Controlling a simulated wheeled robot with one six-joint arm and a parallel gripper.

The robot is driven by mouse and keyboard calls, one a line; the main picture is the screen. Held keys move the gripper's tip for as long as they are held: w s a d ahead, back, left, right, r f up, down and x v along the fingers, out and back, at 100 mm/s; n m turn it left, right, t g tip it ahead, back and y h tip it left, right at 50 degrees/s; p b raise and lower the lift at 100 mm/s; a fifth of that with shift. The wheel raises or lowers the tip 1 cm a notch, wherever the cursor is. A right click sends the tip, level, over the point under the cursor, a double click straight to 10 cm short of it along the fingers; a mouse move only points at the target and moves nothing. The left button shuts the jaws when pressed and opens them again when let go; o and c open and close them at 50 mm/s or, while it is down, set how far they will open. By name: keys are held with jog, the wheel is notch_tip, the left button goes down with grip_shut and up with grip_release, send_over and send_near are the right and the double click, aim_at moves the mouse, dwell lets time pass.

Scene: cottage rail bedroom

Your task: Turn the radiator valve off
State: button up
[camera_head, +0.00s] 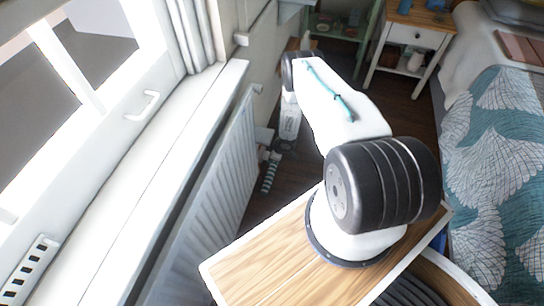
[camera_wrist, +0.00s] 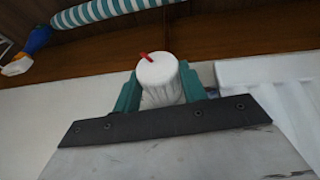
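The radiator valve (camera_wrist: 160,82) is a white ribbed knob with a red mark on its top, seen in the wrist view. My gripper (camera_wrist: 160,92) has its two teal fingers on either side of the knob. Both fingers appear to touch it, with no clear gap on either side. In the head view my gripper (camera_head: 283,147) is low beside the far end of the white radiator (camera_head: 215,190). The radiator's edge also shows at the right of the wrist view (camera_wrist: 270,72). I cannot make out the knob clearly in the head view.
A teal-and-white striped roll (camera_head: 270,172) lies near the radiator's far end; it also shows in the wrist view (camera_wrist: 110,10). The window sill (camera_head: 150,170) runs above the radiator. A nightstand (camera_head: 412,38) and a bed (camera_head: 495,170) stand to the right. Dark floor shows between.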

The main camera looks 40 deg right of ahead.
jog(key=shift+s+a+t+h, duration=0.1)
jog(key=shift+t+h, duration=0.3)
jog(key=shift+h, duration=0.1)
jog(key=t+h, duration=0.1)
jog(key=n+t+h, duration=0.1)
jog(key=shift+s+a+f+t+h, duration=0.2)
jog(key=shift+t+h, duration=0.1)
jog(key=shift+h, duration=0.1)
jog(key=t+h, duration=0.1)
jog(key=n+t+h, duration=0.1)
jog(key=shift+s+a+f+t+h, duration=0.1)
jog(key=shift+a+f+t+h, duration=0.1)
jog(key=shift+t+h, duration=0.2)
jog(key=shift+n+t+h, duration=0.4)
jog(key=shift+t+h, duration=0.4)
jog(key=shift+t, duration=0.1)
jog(key=o, duration=1)
jog(key=v, duration=0.7)
jog(key=shift+s+a, duration=0.2)
jog(key=shift+s, duration=0.05)
